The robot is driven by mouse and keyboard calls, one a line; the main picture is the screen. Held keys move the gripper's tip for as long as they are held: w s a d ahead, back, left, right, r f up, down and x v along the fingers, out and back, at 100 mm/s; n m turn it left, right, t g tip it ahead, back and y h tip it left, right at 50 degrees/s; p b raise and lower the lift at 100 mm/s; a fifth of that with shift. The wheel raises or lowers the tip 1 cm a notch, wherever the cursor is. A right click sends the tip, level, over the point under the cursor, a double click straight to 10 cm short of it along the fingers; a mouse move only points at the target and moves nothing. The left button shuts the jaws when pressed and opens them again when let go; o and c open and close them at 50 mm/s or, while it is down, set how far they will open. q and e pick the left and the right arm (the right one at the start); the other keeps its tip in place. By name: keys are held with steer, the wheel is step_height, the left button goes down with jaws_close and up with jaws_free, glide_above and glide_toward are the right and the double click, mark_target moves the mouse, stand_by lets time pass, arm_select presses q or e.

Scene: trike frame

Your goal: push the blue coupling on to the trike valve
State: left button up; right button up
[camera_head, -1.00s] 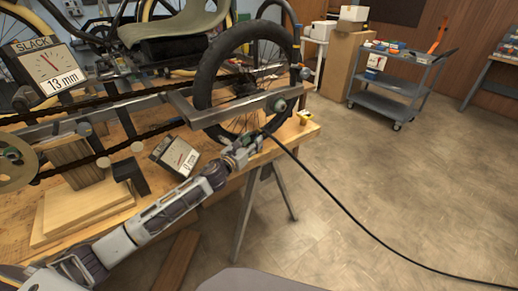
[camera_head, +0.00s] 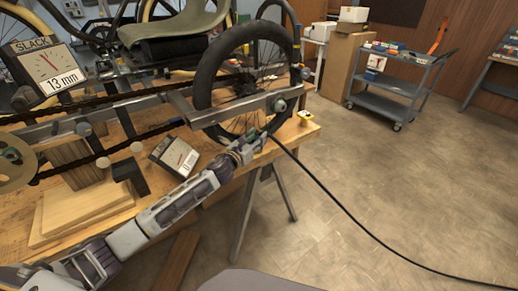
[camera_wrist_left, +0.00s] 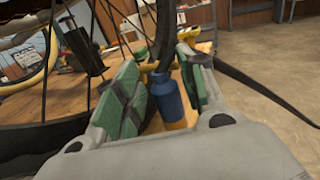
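The blue coupling (camera_wrist_left: 168,98) is upright between the green-padded fingers of my left gripper (camera_wrist_left: 165,92) in the left wrist view, with pads close on both sides. In the head view my left gripper (camera_head: 258,142) is at the lower rim of the trike wheel (camera_head: 212,85), beside the spokes, and hides the coupling. A dark stem-like part (camera_wrist_left: 171,52), perhaps the valve, stands just above the coupling in line with it. I cannot tell whether they touch. A black hose (camera_head: 345,208) runs from the gripper to the right floor. My right gripper is not in view.
The trike frame bar (camera_head: 245,106) crosses just above my gripper. A small dial gauge (camera_head: 174,155) and stacked wooden boards (camera_head: 80,212) are on the bench at left. A yellow piece (camera_head: 305,117) lies at the bench corner. The floor to the right is open.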

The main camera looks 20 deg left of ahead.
arm_select(q)
jaws_close()
stand_by(0.3)
steer(key=shift+r, duration=0.25)
steer(key=shift+r, duration=0.1)
steer(key=shift+s+a, duration=0.15)
steer(key=shift+s, duration=0.35)
steer(key=v, duration=1.7)
steer(key=shift+p, duration=0.3)
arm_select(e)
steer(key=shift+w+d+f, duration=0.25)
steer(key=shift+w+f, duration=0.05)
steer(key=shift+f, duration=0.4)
